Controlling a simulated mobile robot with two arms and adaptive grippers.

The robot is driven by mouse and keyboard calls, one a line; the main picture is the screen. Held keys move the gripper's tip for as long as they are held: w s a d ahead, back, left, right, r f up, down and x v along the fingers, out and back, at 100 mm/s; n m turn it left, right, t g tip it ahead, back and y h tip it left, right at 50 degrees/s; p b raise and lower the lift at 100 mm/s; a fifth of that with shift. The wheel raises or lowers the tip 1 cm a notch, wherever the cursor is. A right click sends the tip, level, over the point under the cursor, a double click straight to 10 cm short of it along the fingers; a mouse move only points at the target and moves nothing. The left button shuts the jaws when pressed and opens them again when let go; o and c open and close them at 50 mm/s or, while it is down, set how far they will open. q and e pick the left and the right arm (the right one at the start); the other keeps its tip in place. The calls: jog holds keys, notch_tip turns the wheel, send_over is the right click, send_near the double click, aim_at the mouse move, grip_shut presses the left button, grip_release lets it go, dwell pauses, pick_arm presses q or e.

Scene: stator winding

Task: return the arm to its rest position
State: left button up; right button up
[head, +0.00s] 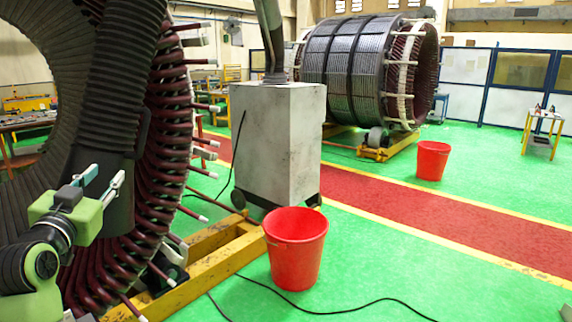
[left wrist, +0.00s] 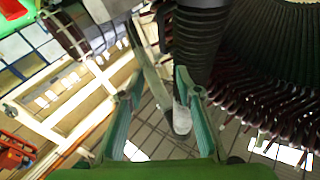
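My left gripper (head: 103,178) is at the lower left of the head view, in front of the near stator and beside the lower end of a black corrugated hose (head: 122,75). Its two teal-padded fingers stand apart with nothing held between them. In the left wrist view the open fingers (left wrist: 155,95) frame a gap, and the hose (left wrist: 198,45) shows beyond the right finger. A pale, rounded thing (left wrist: 182,120) appears near that finger, and I cannot tell what it is. The green left arm enters from the lower left. My right gripper is not in view.
The large stator (head: 168,170) with dark red coil ends fills the left on a yellow frame (head: 205,268). A red bucket (head: 295,245) and grey cabinet (head: 277,140) stand near it. A black cable (head: 330,312) lies on green floor. Open floor is at right.

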pick_arm(q)
jog(key=s+d+f+g+h, duration=0.1)
jog(key=s+d+f+g, duration=0.25)
jog(key=f, duration=0.75)
jog(key=s+d+f+g, duration=0.2)
jog(key=s+d+f, duration=0.2)
jog(key=f, duration=0.7)
jog(key=s+d+f+g+h, duration=0.1)
jog(key=s+d+f+g, duration=0.25)
jog(key=f, duration=0.75)
jog(key=s+d+f+g, duration=0.35)
jog(key=s+f, duration=0.45)
jog(key=s, duration=0.5)
jog(key=s+d+f+g, duration=0.35)
jog(key=s+f, duration=0.45)
jog(key=s, duration=0.5)
notch_tip(320, 180, down, 28)
jog(key=s+b, duration=0.2)
jog(key=b, duration=0.2)
jog(key=s+a+f+g+b, duration=0.2)
jog(key=s+a+f, duration=0.1)
jog(key=s+f, duration=1.4)
notch_tip(320, 180, down, 2)
jog(key=shift+f+b, duration=0.25)
jog(key=shift+b, duration=0.05)
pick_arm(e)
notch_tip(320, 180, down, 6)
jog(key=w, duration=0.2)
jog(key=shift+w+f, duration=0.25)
